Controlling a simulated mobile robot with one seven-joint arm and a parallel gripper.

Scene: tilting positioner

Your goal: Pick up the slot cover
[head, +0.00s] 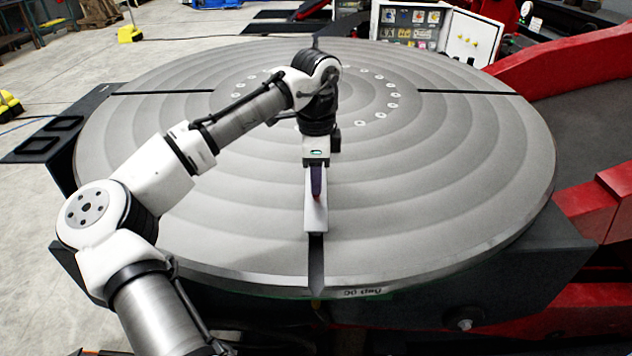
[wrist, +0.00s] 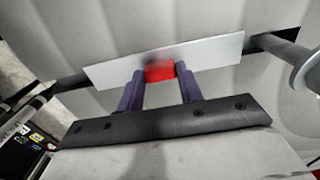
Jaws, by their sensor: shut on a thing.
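The slot cover is a flat, pale grey strip (wrist: 207,53) with a red block-shaped grip (wrist: 158,71) at its middle. My gripper (wrist: 160,76) has its purple fingers on both sides of the red grip and is shut on it. In the head view the cover (head: 316,215) shows as a white strip under my gripper (head: 316,185), in line with a dark slot in the round table (head: 450,180). The slot (head: 316,265) shows in front of the cover. I cannot tell whether the cover rests on the table or hangs just above it.
The wide grey table has more dark slots, one on the left (head: 165,93) and one on the right (head: 465,92), and a ring of small holes around its middle. Red machine frame parts (head: 570,70) stand at the right. An open control box (head: 410,25) stands behind.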

